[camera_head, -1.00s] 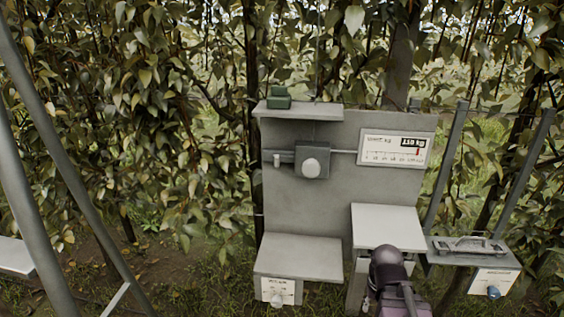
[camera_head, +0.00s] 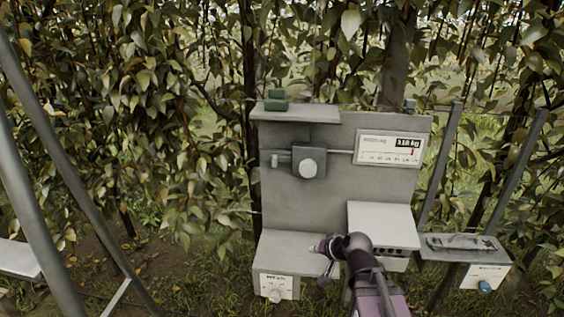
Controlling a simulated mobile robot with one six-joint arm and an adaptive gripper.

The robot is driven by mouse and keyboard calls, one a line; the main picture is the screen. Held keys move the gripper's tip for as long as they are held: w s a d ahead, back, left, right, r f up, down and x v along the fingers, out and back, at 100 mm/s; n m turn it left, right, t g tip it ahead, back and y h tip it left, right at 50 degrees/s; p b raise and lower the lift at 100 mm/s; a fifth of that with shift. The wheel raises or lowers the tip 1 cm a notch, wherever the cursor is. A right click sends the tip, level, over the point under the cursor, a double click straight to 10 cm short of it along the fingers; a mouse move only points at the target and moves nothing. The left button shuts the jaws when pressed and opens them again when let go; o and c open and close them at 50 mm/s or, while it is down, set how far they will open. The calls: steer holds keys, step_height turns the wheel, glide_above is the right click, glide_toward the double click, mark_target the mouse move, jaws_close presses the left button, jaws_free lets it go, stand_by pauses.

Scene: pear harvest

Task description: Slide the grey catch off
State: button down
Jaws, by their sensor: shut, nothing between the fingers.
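A small grey catch (camera_head: 275,160) appears to sit on a short bar at the upper left of the grey panel (camera_head: 335,195), left of a dark grey box (camera_head: 322,155) with a round white knob (camera_head: 308,168). At this size I cannot tell how the catch joins the bar. My gripper (camera_head: 319,250) is low in front of the panel, over the right part of the lower left shelf. It is shut and empty, well below and to the right of the catch, touching neither it nor the box. My wrist partly hides the shelf's right edge.
A thin rod runs from the box to a scale plate (camera_head: 390,148). A green block (camera_head: 276,100) stands on the top ledge (camera_head: 315,113). A pale shelf (camera_head: 380,224) lies right of my wrist; a grey side tray (camera_head: 435,252) holds a handled item. The panel's middle is clear.

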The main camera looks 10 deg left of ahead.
steer(key=w+a+r+m+t+y+p, duration=0.1)
steer(key=w+a+r+m+t, duration=0.15)
steer(key=r, duration=0.25)
steer(key=w+a+r+m+t+y+p, duration=0.1)
steer(key=a+r+t+y, duration=0.15)
steer(key=r, duration=0.25)
steer(key=m+t+h+p, duration=0.4)
steer(key=m+t+h, duration=0.15)
steer(key=m, duration=0.45)
glide_toward(294, 162)
steer(key=s+y, duration=0.1)
steer(key=s, duration=0.2)
steer(key=shift+w+d+f+m+h, duration=0.15)
steer(key=shift+w+f+m+h, duration=0.05)
steer(key=shift+m+h, duration=0.4)
steer(key=shift+w, duration=0.2)
steer(key=x, duration=0.9)
steer(key=shift+w+r, duration=0.15)
steer(key=a, duration=0.2)
steer(key=shift+w+a, duration=0.15)
steer(key=shift+a, duration=0.95)
